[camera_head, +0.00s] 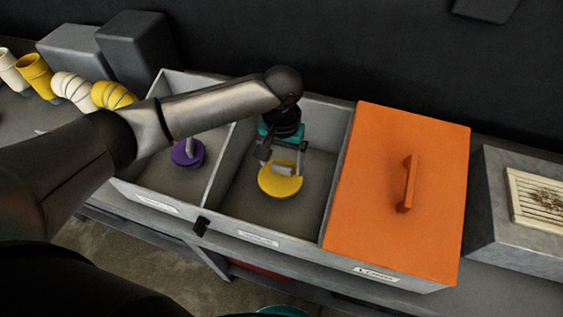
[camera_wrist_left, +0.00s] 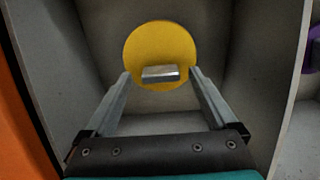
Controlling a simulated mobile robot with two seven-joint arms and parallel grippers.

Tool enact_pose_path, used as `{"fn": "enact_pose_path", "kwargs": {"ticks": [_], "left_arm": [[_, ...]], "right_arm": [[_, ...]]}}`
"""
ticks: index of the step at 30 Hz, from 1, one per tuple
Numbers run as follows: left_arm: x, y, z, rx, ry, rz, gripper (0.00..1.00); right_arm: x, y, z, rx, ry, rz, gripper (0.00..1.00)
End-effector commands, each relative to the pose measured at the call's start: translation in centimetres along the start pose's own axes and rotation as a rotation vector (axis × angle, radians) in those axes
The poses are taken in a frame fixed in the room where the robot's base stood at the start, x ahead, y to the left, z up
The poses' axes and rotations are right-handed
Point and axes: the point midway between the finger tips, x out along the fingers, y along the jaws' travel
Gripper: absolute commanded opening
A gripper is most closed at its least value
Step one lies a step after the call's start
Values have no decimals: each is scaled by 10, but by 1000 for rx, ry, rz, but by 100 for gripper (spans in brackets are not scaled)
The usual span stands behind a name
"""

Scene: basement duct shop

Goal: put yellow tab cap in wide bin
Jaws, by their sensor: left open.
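The yellow tab cap (camera_head: 279,183) is a round disc with a grey metal tab on top. It is inside the open middle bin (camera_head: 232,177), low down near the floor. In the left wrist view the cap (camera_wrist_left: 160,45) is face-on, its tab between the two fingertips. My left gripper (camera_head: 284,160) reaches down into that bin from above. Its jaws are open, one finger on each side of the tab, with gaps showing. I cannot tell whether the cap rests fully on the bin floor. My right gripper is not in view.
A purple tab cap (camera_head: 188,153) sits in the open left bin (camera_head: 150,196). An orange lid (camera_head: 370,190) with a handle covers the right bin. Bin walls rise around my left gripper. Yellow and white duct elbows (camera_head: 72,87) and a grey vented box (camera_head: 500,225) stand at the sides.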

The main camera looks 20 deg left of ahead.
Motion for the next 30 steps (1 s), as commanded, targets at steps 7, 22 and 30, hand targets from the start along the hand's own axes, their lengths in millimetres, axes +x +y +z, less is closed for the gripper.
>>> {"fn": "enact_pose_path", "kwargs": {"ticks": [7,22,30], "left_arm": [[-56,0,-1,1,6,1,91],[-109,0,0,-1,1,1,91],[-109,0,0,-1,1,1,91]], "right_arm": [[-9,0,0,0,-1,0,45],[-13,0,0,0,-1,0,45],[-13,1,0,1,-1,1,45]]}}
